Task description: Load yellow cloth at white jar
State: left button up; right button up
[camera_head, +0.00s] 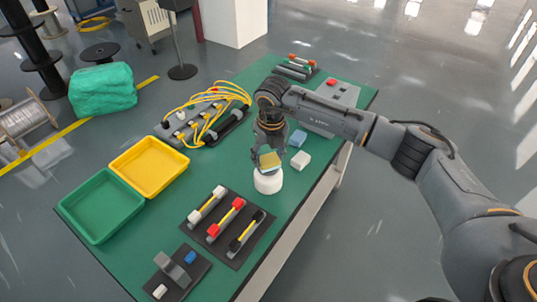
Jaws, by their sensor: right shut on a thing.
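The yellow cloth (270,160) is a small folded square, held in my right gripper (268,151). My right gripper points down and is shut on the cloth. The white jar (268,182) stands on the green table directly below it. The cloth appears at or just above the jar's top; I cannot tell whether they touch. A bluish edge shows under the cloth, and the jar's opening is mostly hidden. My left gripper is not in view.
On the green table (165,225), a blue block (298,138) and a white block (301,160) lie right of the jar. A yellow tray (172,188) and a green tray (130,224) are at the left. Connector racks (228,238) stand in front; yellow cables (215,105) lie behind.

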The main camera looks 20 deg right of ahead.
aim_at(269, 161)
jog(key=shift+r+p, duration=1.7)
jog(key=shift+r, duration=1.7)
jog(key=shift+s+r+n, duration=0.15)
jog(key=shift+s+n, duration=0.3)
jog(key=shift+n, duration=0.55)
jog(key=s+d+r+n+g, duration=0.1)
jog(key=s+r+n, duration=0.1)
jog(key=s+n, duration=0.8)
jog(key=s+r+n+g, duration=0.1)
jog(key=s+n, duration=0.9)
jog(key=n, duration=1.3)
jog(key=shift+s+d+r+g, duration=0.2)
jog(key=shift+d+r+g, duration=0.2)
jog(key=shift+r, duration=0.3)
